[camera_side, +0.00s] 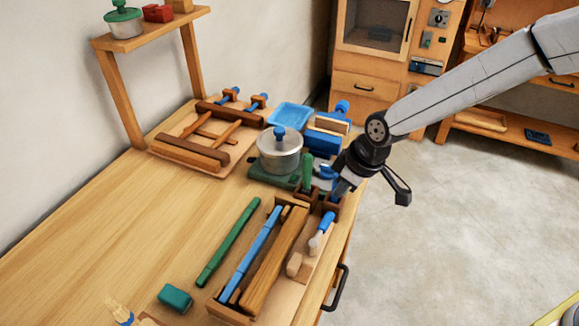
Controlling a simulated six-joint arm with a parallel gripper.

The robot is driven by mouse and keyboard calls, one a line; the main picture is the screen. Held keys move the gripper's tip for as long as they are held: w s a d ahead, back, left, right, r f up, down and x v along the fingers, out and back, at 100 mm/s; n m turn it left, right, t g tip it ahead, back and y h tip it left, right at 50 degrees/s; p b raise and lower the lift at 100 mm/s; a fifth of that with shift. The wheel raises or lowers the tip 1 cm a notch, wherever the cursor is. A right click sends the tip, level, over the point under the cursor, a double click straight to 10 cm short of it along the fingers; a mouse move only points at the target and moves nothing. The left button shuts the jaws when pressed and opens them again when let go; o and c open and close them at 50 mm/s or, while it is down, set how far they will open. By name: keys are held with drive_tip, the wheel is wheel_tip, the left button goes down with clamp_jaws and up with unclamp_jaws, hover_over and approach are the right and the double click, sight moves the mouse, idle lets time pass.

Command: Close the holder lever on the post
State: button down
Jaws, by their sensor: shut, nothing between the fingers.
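My gripper (340,188) is shut and empty, pointing down at the right edge of the wooden bench, just behind the long wooden tray. Close to its left stands an upright green piece (307,170). A small blue and grey piece (327,172) sits between that green piece and my gripper. Dark brown blocks (305,195) lie below them. I cannot tell which of these is the holder lever or the post, nor the lever's angle, because the parts are small and my gripper covers some of them. Whether my fingers touch any of them is unclear.
A metal pot (279,152) with a blue knob stands left of my gripper. Blue blocks (321,142) and a blue tray (290,116) lie behind. The wooden tray (230,314) holds long bars in front.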

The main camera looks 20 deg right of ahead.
drive_tip(key=shift+w+a+f, duration=0.1)
drive_tip(key=shift+w+a, duration=0.05)
drive_tip(key=shift+a, duration=0.3)
drive_tip(key=shift+f, duration=0.15)
drive_tip(key=shift+x, duration=4.85)
